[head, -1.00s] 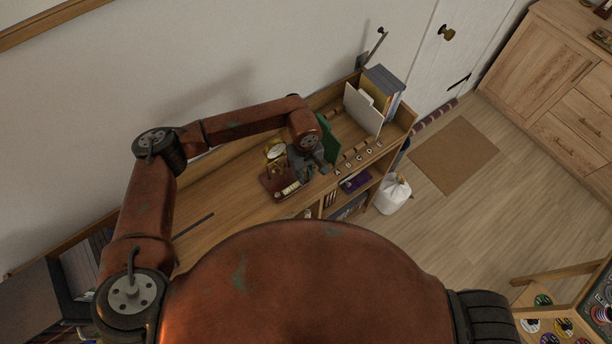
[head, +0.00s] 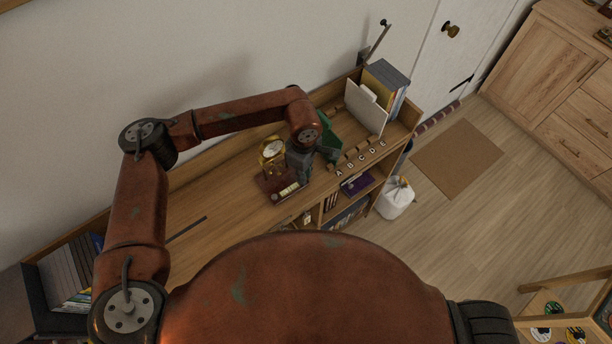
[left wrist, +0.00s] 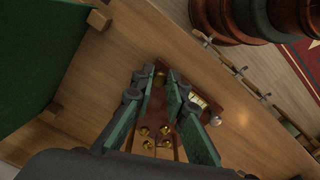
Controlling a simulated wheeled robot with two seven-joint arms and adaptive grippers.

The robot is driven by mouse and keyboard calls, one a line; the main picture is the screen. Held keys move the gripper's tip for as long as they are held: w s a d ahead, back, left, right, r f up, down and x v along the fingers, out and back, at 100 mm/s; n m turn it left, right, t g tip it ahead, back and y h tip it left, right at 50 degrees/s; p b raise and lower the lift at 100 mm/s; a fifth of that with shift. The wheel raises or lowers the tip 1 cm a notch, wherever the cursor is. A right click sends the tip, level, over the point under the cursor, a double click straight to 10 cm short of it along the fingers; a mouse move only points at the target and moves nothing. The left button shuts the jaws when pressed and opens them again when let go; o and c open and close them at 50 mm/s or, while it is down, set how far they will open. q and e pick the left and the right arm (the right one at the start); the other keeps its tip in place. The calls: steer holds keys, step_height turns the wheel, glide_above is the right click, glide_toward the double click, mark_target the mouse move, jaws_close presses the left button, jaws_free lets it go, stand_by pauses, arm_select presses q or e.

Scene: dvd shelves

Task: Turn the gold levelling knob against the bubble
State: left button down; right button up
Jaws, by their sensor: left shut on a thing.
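A small instrument with a dark red wooden base (head: 269,185) stands on the shelf top in the head view. It carries a gold-rimmed round dial (head: 272,151) and a pale bubble vial (head: 289,190) on its front part. My left gripper (head: 301,168) is at the right end of the base. In the left wrist view its two green-padded fingers (left wrist: 160,80) come together on the gold levelling knob (left wrist: 160,77), largely hidden between the tips. The vial (left wrist: 199,100) shows beside the right finger. Several small brass pieces (left wrist: 148,143) show between the fingers. The bubble's position is too small to tell. My right gripper is out of view.
A row of lettered wooden dividers (head: 360,158) lies right of the instrument. A green panel (head: 330,128) stands close behind my gripper. A white divider with files (head: 365,106) stands at the far right end. The shelf top left of the instrument is mostly clear.

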arm_select(q)
steer(key=n+b, duration=0.2)
steer(key=n, duration=0.1)
steer(key=f+n+b, duration=0.1)
steer(key=n, duration=0.1)
steer(key=shift+s+a, duration=0.1)
steer(key=shift+a, duration=0.3)
steer(key=n+b, duration=0.2)
steer(key=n, duration=0.3)
steer(key=shift+d, duration=0.1)
steer(key=shift+s+r, duration=0.1)
steer(key=c, duration=2.1)
jaws_free()
steer(key=shift+o, duration=1)
steer(key=shift+d+r, duration=0.1)
steer(key=shift+r, duration=0.1)
steer(key=shift+r, duration=0.1)
